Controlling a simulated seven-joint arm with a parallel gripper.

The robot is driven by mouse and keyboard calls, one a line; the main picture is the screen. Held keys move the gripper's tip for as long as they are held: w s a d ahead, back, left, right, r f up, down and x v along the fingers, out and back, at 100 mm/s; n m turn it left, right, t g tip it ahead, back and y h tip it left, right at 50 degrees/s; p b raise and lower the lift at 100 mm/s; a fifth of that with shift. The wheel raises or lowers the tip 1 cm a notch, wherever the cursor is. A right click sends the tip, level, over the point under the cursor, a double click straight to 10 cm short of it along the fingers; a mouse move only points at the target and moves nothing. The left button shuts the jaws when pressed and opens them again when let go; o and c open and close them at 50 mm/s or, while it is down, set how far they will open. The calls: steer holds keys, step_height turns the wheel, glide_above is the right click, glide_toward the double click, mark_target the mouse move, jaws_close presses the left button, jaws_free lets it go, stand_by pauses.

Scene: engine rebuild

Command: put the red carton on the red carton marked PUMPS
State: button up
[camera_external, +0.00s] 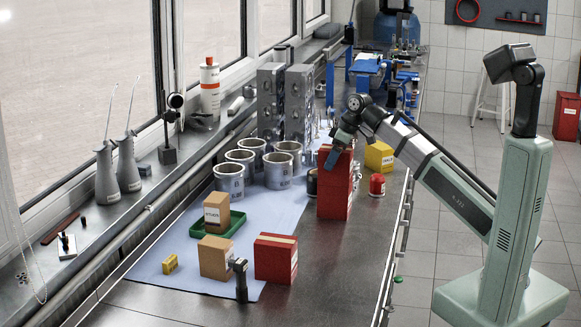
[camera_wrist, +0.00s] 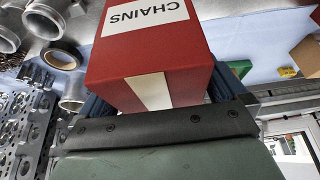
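A red carton (camera_wrist: 150,50) with a white label reading CHAINS sits between the fingers of my gripper (camera_wrist: 160,100) in the wrist view. The fingers lie close against both its sides. In the external view my gripper (camera_external: 334,157) is at the top of a tall red shape, the red carton (camera_external: 333,190), near the right side of the bench. I cannot tell whether this is one carton or one above another. Another red carton (camera_external: 274,260) with a tan strip on top stands at the front of the blue mat. Its side label is too small to read, so PUMPS is not legible anywhere.
A brown carton (camera_external: 214,260) and a small yellow box (camera_external: 170,264) stand nearby. Another brown carton (camera_external: 217,208) sits in a green tray (camera_external: 207,231). A dark upright part (camera_external: 241,280) stands before the front red carton.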

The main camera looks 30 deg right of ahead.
steer(key=v, duration=1.2)
steer(key=shift+r, duration=0.15)
